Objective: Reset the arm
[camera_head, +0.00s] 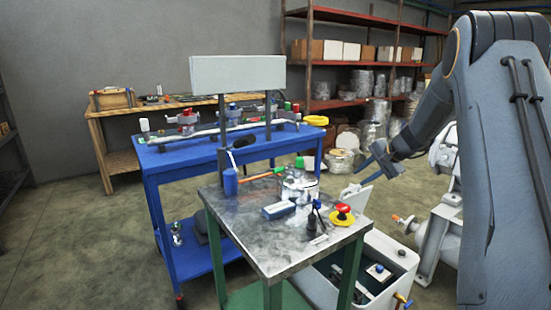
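My arm comes in from the right side of the view and reaches to the left, bent downward. My dark gripper (374,163) is at its end, in the air to the right of the metal-topped table (248,233). It is apart from the tabletop things, and no held object shows. The fingers are small and seen at an angle, so their opening is unclear.
A blue cart (172,160) stands behind. A white open bin (385,246) stands at the right.

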